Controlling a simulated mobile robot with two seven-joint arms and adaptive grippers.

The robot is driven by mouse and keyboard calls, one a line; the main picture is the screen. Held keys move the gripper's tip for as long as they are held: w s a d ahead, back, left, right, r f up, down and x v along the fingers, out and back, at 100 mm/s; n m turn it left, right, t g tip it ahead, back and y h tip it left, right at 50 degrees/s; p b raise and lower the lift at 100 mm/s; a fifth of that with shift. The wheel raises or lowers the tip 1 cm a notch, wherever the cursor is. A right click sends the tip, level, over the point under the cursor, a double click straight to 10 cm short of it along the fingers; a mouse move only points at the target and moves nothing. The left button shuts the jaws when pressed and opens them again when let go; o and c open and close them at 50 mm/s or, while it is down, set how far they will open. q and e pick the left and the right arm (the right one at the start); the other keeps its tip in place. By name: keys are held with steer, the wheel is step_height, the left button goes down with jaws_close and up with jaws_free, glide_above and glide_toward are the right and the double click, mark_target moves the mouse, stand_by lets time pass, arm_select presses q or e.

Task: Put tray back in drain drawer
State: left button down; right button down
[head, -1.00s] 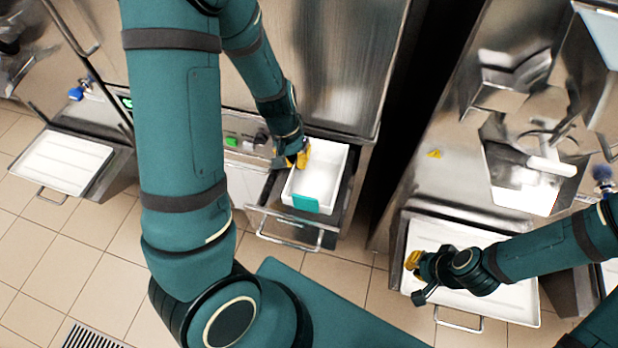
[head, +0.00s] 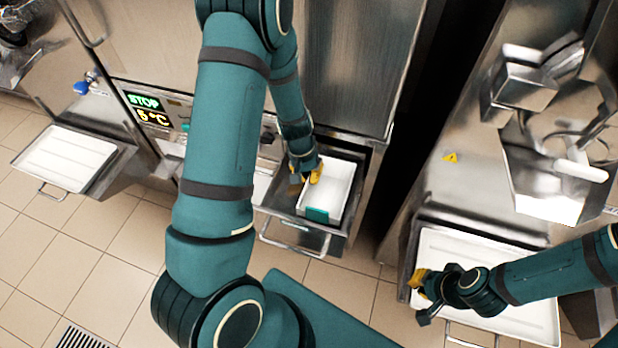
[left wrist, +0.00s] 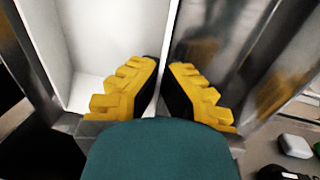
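The white tray (head: 338,186), with a teal front (head: 317,215), sits inside the pulled-out metal drain drawer (head: 283,196), toward its right side. My left gripper (head: 308,177) is at the tray's left wall. In the left wrist view, the yellow fingers of my left gripper (left wrist: 166,72) are on either side of the tray's white wall (left wrist: 170,45), closed on it. Whether the tray's underside rests on the drawer floor is hidden. My right gripper (head: 419,284) is over the wide white tray at the right, away from the drawer; its finger opening is unclear.
A wide white tray (head: 508,268) sits at the foot of the right machine, and another white tray (head: 66,158) at the left one. The drawer's bar handle (head: 292,243) sticks out over the tiled floor.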

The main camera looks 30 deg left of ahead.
arm_select(q)
steer(key=shift+s+f, duration=0.15)
steer(key=shift+f, duration=0.2)
steer(key=shift+f, duration=0.15)
steer(key=c, duration=1.1)
jaws_free()
steer(key=shift+c, duration=0.2)
step_height(320, 180, up, 12)
steer(key=a+p, duration=0.2)
steer(key=p, duration=0.2)
steer(key=shift+s, duration=0.25)
steer(key=shift+a, duration=0.1)
